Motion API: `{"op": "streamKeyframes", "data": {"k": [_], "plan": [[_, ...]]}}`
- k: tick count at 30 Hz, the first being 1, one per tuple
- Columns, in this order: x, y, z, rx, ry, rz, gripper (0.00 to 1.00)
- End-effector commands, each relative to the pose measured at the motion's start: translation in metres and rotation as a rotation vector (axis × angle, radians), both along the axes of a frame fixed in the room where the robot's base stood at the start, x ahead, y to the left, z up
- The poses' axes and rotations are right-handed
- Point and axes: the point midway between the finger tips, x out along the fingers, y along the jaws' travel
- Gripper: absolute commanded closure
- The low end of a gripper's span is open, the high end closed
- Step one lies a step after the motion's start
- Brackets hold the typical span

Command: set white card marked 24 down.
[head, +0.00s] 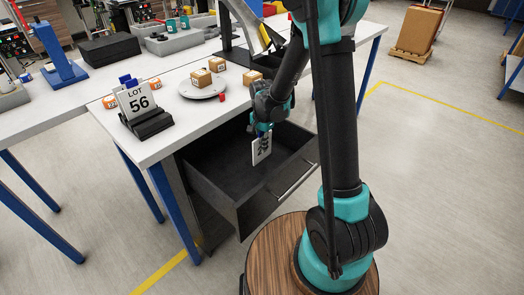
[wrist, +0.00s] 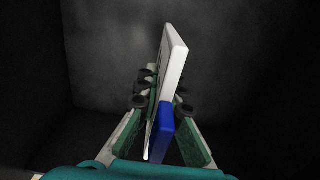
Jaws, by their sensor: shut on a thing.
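My gripper (head: 264,128) is shut on a white card (head: 262,150) and holds it upright over an open dark drawer (head: 248,207). Dark marks show on the card's face, but I cannot read the number clearly. In the wrist view the white card (wrist: 172,65) stands edge-on between the fingers of my gripper (wrist: 158,95), with a blue piece (wrist: 161,130) beside it. The dark drawer interior fills the background there. I cannot tell whether the card's lower edge touches the drawer floor.
The drawer sits under a white table (head: 190,130). On the table are a LOT 56 card (head: 136,102) in a black stand, a round plate (head: 202,90) with small boxes, and a red item (head: 222,97). The drawer's bottom looks mostly bare.

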Motion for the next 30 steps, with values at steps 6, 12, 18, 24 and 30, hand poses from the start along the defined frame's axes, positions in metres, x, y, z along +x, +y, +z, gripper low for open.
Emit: {"op": "streamKeyframes", "data": {"k": [6,12,18,24,30], "plan": [[0.000,0.000,-0.023,0.000,0.000,0.000,1.00],[0.000,0.000,-0.025,0.000,0.000,0.000,1.00],[0.000,0.000,-0.027,0.000,0.000,0.000,1.00],[0.000,0.000,-0.027,0.000,0.000,0.000,0.72],[0.000,0.000,-0.027,0.000,0.000,0.000,0.72]]}}
